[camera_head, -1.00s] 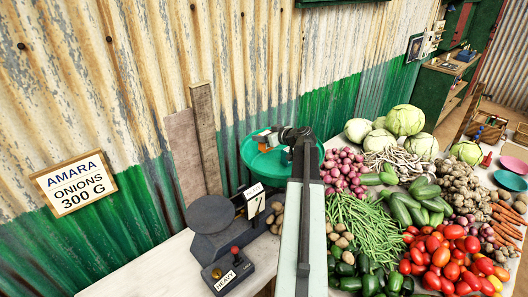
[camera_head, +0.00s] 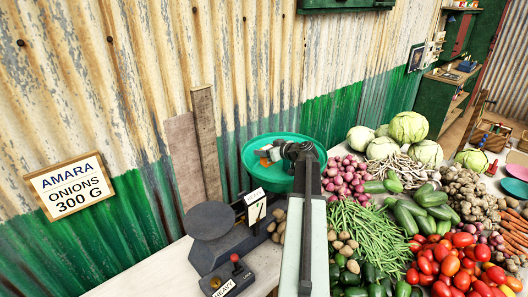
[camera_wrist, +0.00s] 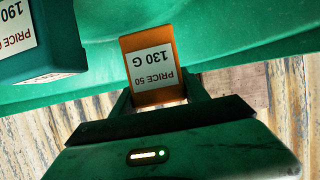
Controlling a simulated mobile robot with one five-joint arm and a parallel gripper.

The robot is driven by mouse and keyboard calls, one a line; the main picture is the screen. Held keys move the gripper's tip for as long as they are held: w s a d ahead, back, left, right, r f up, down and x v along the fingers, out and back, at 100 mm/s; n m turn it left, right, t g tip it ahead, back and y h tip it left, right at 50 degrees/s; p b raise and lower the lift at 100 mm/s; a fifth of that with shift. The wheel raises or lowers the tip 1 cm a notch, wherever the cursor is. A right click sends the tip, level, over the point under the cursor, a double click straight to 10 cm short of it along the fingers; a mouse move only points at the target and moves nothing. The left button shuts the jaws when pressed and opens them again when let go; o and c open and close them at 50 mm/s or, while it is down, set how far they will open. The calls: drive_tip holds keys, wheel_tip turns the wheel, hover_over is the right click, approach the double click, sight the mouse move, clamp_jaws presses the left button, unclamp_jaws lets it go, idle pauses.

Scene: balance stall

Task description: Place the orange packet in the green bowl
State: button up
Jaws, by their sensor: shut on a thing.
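The orange packet (camera_wrist: 148,68), with a white label reading 130 G, is between the jaws of my gripper (camera_wrist: 158,100) in the wrist view. My gripper is shut on it. In the head view the gripper (camera_head: 272,155) and a small orange patch of the packet (camera_head: 264,161) are over the inside of the green bowl (camera_head: 252,174), within its rim. Whether the packet touches the bowl's floor cannot be told. The bowl's green wall (camera_wrist: 225,50) fills the background behind the packet in the wrist view.
A dark teal packet (camera_wrist: 35,50), its label showing 190, is close beside the orange one. A dark scale (camera_head: 210,222) with a number card (camera_head: 256,206) stands in front of the bowl. Vegetables crowd the right, including red onions (camera_head: 345,177). Wooden boards (camera_head: 205,140) lean on the wall.

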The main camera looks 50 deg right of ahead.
drive_tip(key=o, duration=1.4)
drive_tip(key=shift+o, duration=0.2)
drive_tip(key=shift+r, duration=0.1)
drive_tip(key=shift+s+r+p, duration=0.2)
drive_tip(key=shift+r+p, duration=0.75)
drive_tip(key=shift+p, duration=0.1)
drive_tip(key=p+v, duration=0.3)
drive_tip(key=v, duration=0.8)
drive_tip(key=shift+s+f+p, duration=0.25)
drive_tip(key=shift+s+p, duration=0.05)
drive_tip(key=shift+p, duration=0.05)
